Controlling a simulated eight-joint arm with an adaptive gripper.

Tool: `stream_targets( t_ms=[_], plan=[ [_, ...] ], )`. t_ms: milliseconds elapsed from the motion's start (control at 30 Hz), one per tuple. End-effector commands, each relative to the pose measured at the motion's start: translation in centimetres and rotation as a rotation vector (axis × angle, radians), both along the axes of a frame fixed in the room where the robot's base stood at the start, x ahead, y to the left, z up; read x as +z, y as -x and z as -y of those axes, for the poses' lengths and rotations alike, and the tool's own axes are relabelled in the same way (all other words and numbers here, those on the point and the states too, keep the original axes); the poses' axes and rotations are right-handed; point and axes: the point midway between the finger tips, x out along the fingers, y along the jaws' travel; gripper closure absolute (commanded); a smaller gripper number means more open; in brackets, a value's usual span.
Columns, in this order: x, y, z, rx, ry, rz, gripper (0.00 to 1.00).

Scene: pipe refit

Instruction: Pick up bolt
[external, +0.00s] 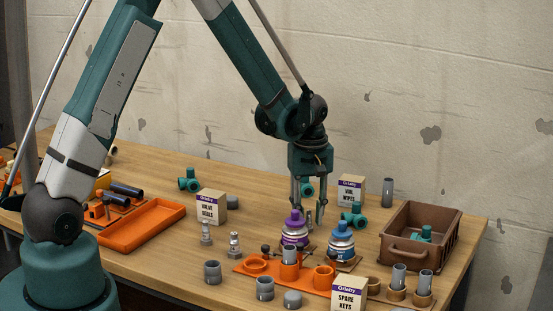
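My gripper (308,214) points straight down above the right half of the table, behind the purple-capped bottle (294,228). Its two fingers are apart. A thin grey upright shape (309,218) shows low between the fingertips; I cannot tell whether it is the bolt or whether the fingers touch it. Two small silver upright parts, one at left (206,232) and one nearer the front (235,243), stand on the table left of the bottles. They are too small to name for certain as bolts.
A blue bottle (341,240) stands right of the purple one, close to my gripper. An orange holder (253,266) with grey pipes is in front. A brown crate (400,263) is at right, an orange tray (140,232) at left.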

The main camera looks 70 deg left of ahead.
Motion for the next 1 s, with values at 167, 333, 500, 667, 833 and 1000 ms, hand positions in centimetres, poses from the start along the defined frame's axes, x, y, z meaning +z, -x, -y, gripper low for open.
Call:
stream_targets(
  t_ms=[167, 333, 500, 667, 833, 1000],
  plan=[
    [-0.29, 0.02, 0.01, 0.0, 0.0, 0.0, 0.74],
    [-0.26, 0.02, 0.01, 0.0, 0.0, 0.0, 0.74],
    [-0.25, 0.02, 0.01, 0.0, 0.0, 0.0, 0.74],
    [-0.25, 0.02, 0.01, 0.0, 0.0, 0.0, 0.82],
    [-0.25, 0.02, 0.01, 0.0, 0.0, 0.0, 1.0],
    [-0.24, 0.02, 0.01, 0.0, 0.0, 0.0, 1.0]
  ],
)
